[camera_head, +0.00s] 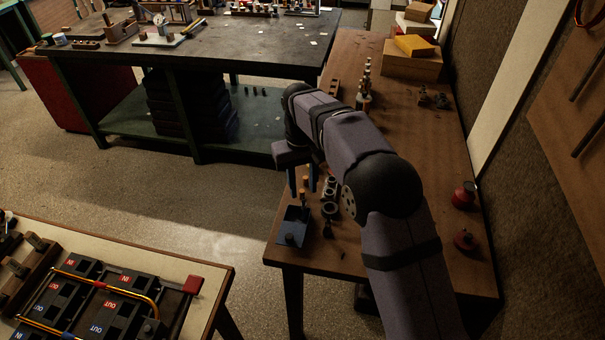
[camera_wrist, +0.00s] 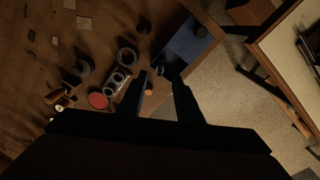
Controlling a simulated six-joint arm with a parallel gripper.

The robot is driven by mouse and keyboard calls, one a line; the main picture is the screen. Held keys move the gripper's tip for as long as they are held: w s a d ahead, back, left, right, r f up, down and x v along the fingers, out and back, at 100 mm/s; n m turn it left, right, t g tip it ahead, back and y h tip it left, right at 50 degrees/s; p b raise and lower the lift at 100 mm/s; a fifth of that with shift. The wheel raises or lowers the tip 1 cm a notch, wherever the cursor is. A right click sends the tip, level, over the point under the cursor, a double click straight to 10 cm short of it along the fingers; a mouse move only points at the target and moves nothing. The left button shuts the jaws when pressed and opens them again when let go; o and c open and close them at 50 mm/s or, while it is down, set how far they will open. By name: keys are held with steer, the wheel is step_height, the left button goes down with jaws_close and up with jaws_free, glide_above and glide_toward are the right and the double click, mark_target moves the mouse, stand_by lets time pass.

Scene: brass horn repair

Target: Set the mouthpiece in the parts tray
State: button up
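A small blue tray (camera_head: 294,216) lies at the near left corner of the wooden bench; it also shows in the wrist view (camera_wrist: 192,42). A small dark piece (camera_head: 290,238) is at the tray's near end. I cannot tell whether it is the mouthpiece, and I see no other piece that is clearly one. My gripper (camera_head: 302,188) points down over the bench by the tray's far end. In the wrist view its two fingers (camera_wrist: 160,82) are apart. A small orange-brown round top (camera_wrist: 149,93) shows between them, with no clear contact on both sides.
Dark rings (camera_head: 329,208) and small parts lie right of the tray. Bottles (camera_head: 366,85), boxes (camera_head: 410,62) and red pots (camera_head: 464,194) stand farther along the bench. The floor between is clear.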

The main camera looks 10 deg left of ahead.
steer(key=shift+r, duration=2.75)
steer(key=s+d+f+m, duration=0.15)
steer(key=s+d, duration=0.25)
steer(key=d, duration=0.5)
steer(key=s+d+f+m, duration=0.15)
steer(key=s+d, duration=0.25)
steer(key=d, duration=0.5)
steer(key=s+d+f+m, duration=0.1)
steer(key=s+d+f, duration=0.2)
steer(key=s, duration=0.5)
steer(key=s+d+f+m, duration=0.2)
steer(key=s+d+f, duration=0.1)
steer(key=s+d, duration=0.3)
steer(key=shift+s, duration=1.25)
